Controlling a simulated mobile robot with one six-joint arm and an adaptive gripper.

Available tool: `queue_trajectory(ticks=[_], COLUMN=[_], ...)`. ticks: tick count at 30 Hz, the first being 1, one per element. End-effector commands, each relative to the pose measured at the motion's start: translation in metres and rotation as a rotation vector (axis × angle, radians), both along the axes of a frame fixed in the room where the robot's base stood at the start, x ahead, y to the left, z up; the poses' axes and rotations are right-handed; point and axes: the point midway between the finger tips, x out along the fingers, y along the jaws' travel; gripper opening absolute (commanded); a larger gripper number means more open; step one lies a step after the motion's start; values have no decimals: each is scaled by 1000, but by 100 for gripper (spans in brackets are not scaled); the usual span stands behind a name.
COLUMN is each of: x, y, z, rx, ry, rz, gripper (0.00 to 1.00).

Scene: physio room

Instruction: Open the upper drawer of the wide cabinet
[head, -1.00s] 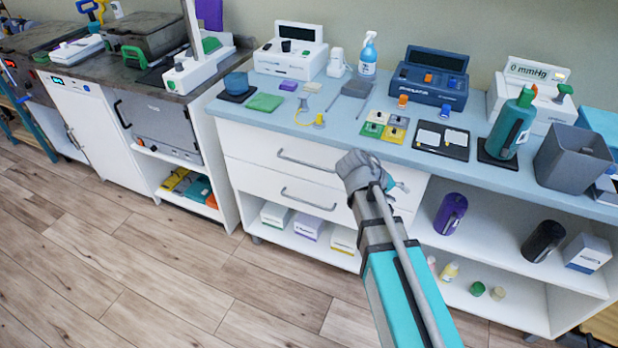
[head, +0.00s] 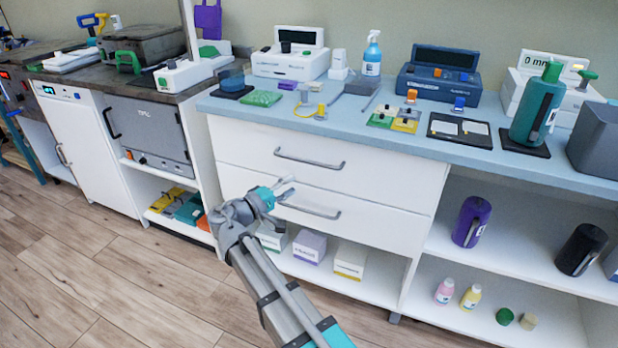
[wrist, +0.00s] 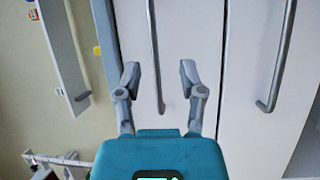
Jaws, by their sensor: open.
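The wide white cabinet (head: 390,212) has an upper drawer (head: 250,150) and a lower drawer (head: 240,183), both shut. The upper drawer's grey bar handle (head: 308,161) is fully visible in the head view. My gripper (head: 287,188) is open and empty, and in the head view it overlaps the lower drawer's front, below and left of the upper handle. In the wrist view, the upper handle (wrist: 154,50) runs between the spread fingers of my gripper (wrist: 160,78), apparently beyond them. The lower drawer's handle (wrist: 277,60) is to the right there. No contact is visible.
The blue countertop (head: 350,120) above the drawers holds devices, a spray bottle (head: 371,55) and small items. An open shelf with boxes (head: 309,246) lies below the drawers. Open shelves with bottles stand at right. Wooden floor (head: 90,260) in front at left is clear.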

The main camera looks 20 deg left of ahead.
Motion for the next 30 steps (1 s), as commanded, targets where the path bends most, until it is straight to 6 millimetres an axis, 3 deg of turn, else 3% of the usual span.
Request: queue_trajectory(ticks=[3, 9, 23, 30], x=[-12, -21, -20, -7], y=[26, 43, 42, 35], z=[-8, -6, -4, -1], rx=[-30, -53, -54, -53], ry=[-49, -84, -86, -85], rz=[38, 63, 63, 61], gripper=[51, 51, 51, 51])
